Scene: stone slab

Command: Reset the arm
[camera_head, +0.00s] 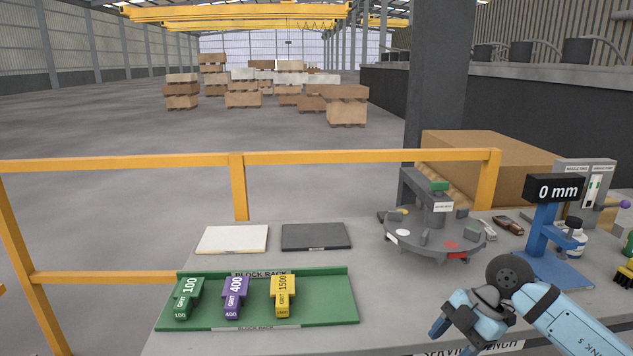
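My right gripper (456,338) hangs over the front of the grey bench, its blue arm (585,325) coming in from the lower right. Its two fingers look spread apart, with nothing between them. My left gripper and arm are out of view.
A green block rack (335,298) holds a green 100 block (187,297), a purple 400 block (235,296) and a yellow 1500 block (283,295). Behind are a white slab (233,239), a dark slab (316,236) and a round grey fixture (430,240). A blue gauge stand (545,235) stands right.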

